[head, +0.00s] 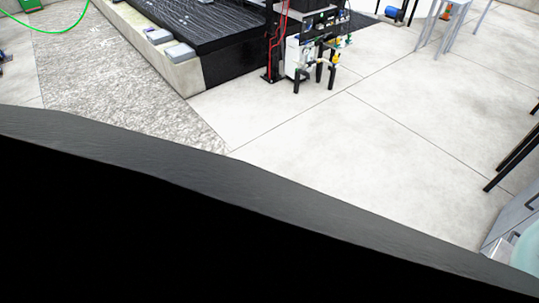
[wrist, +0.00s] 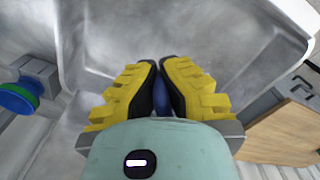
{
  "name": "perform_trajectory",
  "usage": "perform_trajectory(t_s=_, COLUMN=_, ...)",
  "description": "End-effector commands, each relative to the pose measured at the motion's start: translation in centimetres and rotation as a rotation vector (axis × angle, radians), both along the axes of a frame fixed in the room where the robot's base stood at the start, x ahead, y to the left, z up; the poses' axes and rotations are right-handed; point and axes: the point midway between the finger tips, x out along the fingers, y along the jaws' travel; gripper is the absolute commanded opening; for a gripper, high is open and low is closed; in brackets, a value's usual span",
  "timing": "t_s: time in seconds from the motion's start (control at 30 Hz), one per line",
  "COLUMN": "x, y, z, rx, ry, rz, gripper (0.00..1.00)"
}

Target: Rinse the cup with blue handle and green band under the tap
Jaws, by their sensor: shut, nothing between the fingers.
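My gripper (wrist: 164,64), with yellow ridged fingers and dark pads, shows in the wrist view. Its fingertips are together with only a narrow gap. A small dark blue shape (wrist: 165,104) shows low between the fingers; I cannot tell what it is, and nothing is gripped. Beyond the fingertips is a grey, smooth basin-like surface (wrist: 200,30) with a raised edge.
The head view shows open pale floor (head: 340,160), a black platform (head: 215,30) and equipment on a stand (head: 310,55).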

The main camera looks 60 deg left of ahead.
Motion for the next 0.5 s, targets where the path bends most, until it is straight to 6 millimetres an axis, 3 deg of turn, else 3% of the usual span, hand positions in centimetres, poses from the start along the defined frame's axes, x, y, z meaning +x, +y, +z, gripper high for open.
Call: perform_trajectory(t_s=0.5, x=0.12, y=0.02, z=0.03, rx=-0.001, ry=-0.001, rz=0.007, gripper=0.00)
